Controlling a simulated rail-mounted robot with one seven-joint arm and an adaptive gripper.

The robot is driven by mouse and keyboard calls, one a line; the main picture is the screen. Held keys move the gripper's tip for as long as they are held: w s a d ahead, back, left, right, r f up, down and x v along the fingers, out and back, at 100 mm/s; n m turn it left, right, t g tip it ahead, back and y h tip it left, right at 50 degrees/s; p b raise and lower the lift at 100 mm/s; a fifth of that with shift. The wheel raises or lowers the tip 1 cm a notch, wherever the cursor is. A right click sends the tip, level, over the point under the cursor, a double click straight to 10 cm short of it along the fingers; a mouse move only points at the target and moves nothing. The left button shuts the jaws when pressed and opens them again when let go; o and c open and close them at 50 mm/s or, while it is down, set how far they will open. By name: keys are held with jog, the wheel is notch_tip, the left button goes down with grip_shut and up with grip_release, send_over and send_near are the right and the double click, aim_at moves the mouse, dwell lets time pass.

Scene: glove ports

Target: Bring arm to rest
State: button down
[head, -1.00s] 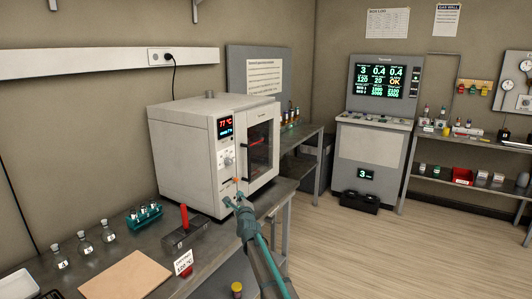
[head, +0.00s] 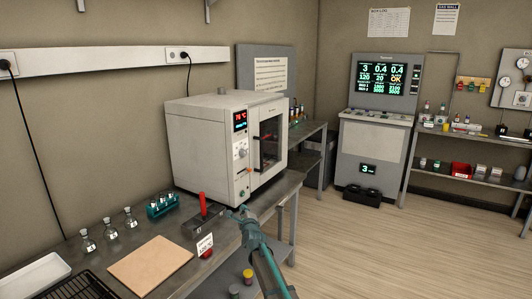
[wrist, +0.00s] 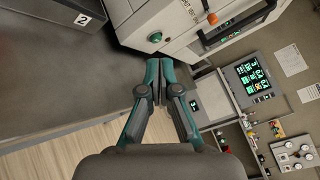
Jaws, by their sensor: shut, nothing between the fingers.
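My gripper (head: 238,212) is at the front edge of the grey bench, just in front of the lower front corner of the white oven (head: 205,148). It is shut and holds nothing. In the wrist view my gripper (wrist: 165,62) has its fingertips together, close to the oven front (wrist: 180,20). I cannot tell whether they touch it. The oven door looks closed, and its red display (head: 240,120) is lit.
A console (head: 375,140) and a shelf (head: 470,178) stand farther right. Open floor (head: 350,250) lies between.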

jog(key=s+d+f+n+g, duration=0.35)
jog(key=s+f, duration=0.35)
jog(key=f, duration=0.6)
jog(key=s+d+f+n+g, duration=0.35)
jog(key=s+f, duration=0.45)
jog(key=f, duration=0.5)
jog(key=s+d+f+n+g+h+b, duration=0.1)
jog(key=s+d+f+n+g, duration=0.1)
jog(key=s+d+f, duration=0.4)
jog(key=s+d+f+n+g+h, duration=0.1)
jog(key=s+f+n+g, duration=0.1)
jog(key=s+f, duration=0.7)
jog(key=s+d+f+n+g, duration=0.2)
jog(key=s+d+f, duration=0.1)
jog(key=s, duration=0.6)
jog(key=s+d+f+n+g+h, duration=0.1)
jog(key=s+d+f+n+g, duration=0.15)
jog(key=s, duration=0.65)
jog(key=s+d+f+n+g, duration=0.2)
jog(key=s+f, duration=0.1)
jog(key=s, duration=0.6)
jog(key=s+d+n+g, duration=0.2)
jog(key=s+g, duration=0.1)
jog(key=s, duration=0.8)
jog(key=s+d+r+n+g+h+b, duration=0.1)
jog(key=s+d+n+g, duration=0.1)
jog(key=s, duration=1)
jog(key=shift+s+d+n+g, duration=0.2)
jog(key=shift+d+n+g, duration=0.2)
jog(key=shift+g, duration=0.25)
